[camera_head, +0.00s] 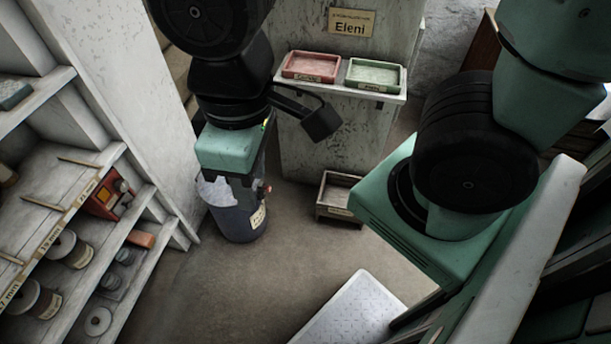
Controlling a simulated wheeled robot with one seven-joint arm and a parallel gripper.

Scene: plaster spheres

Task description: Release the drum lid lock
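A dark blue-grey drum (236,226) stands on the floor beside the white shelf, with a pale label on its front. A whitish patch shows at its top left, and I cannot tell if it is the lid. A small reddish part (267,188) shows at the right of the drum's rim; it may be the lid lock. My gripper (243,180) points down over the drum's top and hides most of it. The fingers are dark and small against the drum, so I cannot tell their opening or whether they touch anything.
A white shelf unit (160,90) with spools and a red box (108,196) stands close on the left. Behind, a ledge (340,90) holds a red tray (311,66) and a green tray (373,75). A small crate (340,208) lies right of the drum.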

